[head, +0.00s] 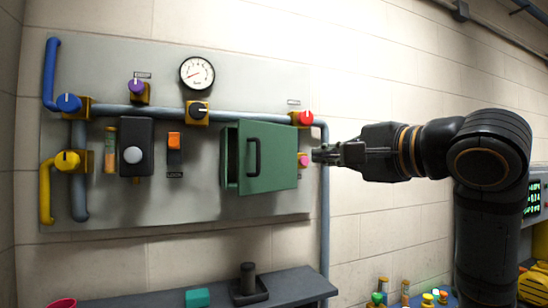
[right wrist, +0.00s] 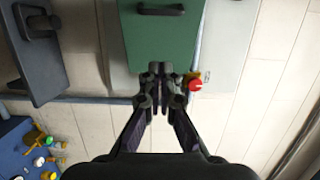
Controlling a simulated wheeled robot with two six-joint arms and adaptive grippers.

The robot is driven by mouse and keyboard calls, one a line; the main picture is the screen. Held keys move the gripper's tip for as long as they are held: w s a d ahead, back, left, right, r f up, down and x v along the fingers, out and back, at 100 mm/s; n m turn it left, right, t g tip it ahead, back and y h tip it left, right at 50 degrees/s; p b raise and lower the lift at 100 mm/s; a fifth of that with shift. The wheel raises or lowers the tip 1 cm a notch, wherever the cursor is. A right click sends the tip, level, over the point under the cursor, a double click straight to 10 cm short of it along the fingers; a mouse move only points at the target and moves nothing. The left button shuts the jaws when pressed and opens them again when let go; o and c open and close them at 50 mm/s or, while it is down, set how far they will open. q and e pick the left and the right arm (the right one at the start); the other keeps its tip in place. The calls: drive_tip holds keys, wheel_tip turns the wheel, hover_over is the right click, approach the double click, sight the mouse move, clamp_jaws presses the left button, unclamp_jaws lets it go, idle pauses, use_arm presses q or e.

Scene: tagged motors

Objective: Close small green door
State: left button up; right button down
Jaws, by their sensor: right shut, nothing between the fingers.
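The small green door (head: 275,160) is on the grey wall panel and has a dark upright handle (head: 253,156). It stands ajar, with a dark gap and the cabinet's green edge (head: 229,160) showing at its left side. My right gripper (head: 318,155) is shut and empty, just right of the door's right edge. In the right wrist view, the fingertips (right wrist: 160,76) are close to the edge of the green door (right wrist: 180,45); I cannot tell whether they touch it. The door's handle (right wrist: 161,10) is at the top of that view. My left gripper is not in view.
A pink knob (head: 303,160) and a red knob (head: 305,118) are near my right gripper. A blue pipe (head: 325,220) runs down the panel's right side. A shelf (head: 285,286) with a dark holder (head: 248,285) is below. The wall to the right is bare.

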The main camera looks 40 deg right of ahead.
use_arm(q)
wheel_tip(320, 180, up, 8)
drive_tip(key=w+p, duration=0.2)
drive_tip(key=p, duration=0.5)
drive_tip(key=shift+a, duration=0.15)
use_arm(e)
drive_tip(key=w+a, duration=0.3)
drive_tip(key=w, duration=0.9)
drive_tip(key=shift+w+f, duration=0.15)
drive_tip(key=shift+w, duration=0.05)
drive_tip(key=shift+d, duration=0.1)
